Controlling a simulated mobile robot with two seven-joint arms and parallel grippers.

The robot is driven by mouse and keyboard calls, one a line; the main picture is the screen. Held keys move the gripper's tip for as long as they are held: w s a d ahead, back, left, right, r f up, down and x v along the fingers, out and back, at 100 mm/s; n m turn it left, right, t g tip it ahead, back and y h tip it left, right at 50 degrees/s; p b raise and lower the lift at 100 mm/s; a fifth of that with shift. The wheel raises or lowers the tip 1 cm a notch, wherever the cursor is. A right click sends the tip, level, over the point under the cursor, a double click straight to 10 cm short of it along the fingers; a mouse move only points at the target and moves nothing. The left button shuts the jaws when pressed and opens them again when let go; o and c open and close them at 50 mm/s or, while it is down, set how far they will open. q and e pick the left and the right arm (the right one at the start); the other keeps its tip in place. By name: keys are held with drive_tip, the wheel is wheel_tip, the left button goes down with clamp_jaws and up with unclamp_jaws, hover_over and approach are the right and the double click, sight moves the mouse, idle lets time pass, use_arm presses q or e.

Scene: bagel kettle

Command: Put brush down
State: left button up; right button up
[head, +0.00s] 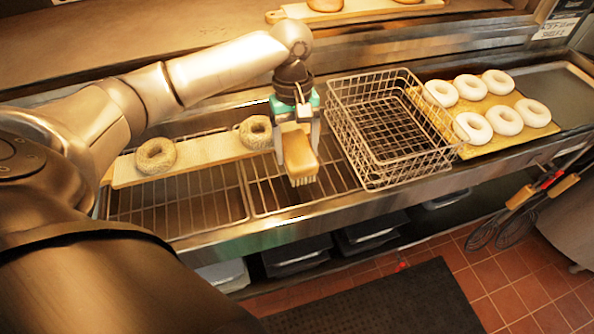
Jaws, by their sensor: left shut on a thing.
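My left gripper (296,124) reaches in from the left and is shut on the brush (300,157). The brush has a tan wooden block with pale bristles at its lower end, and the gripper hides its upper part. The brush hangs over the wire rack (262,192), just left of the wire basket. I cannot tell whether the bristles touch the rack. My right gripper is not in view.
An empty wire basket (392,128) stands right of the brush. Further right, a board (508,133) holds several pale bagels. Whisks (515,215) hang at the counter's front.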

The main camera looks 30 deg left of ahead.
sight(296, 143)
use_arm(q)
wheel_tip(296, 143, down, 7)
drive_tip(key=shift+f+b, duration=0.15)
drive_tip(key=shift+b, duration=0.4)
drive_tip(key=o, duration=1.1)
drive_tip(key=r, duration=0.4)
drive_tip(key=a+r+p, duration=0.1)
drive_tip(key=r, duration=0.3)
drive_tip(key=w+r+p, duration=0.1)
drive_tip(key=r, duration=0.3)
drive_tip(key=shift+w+a, duration=0.1)
drive_tip(key=shift+a, duration=0.1)
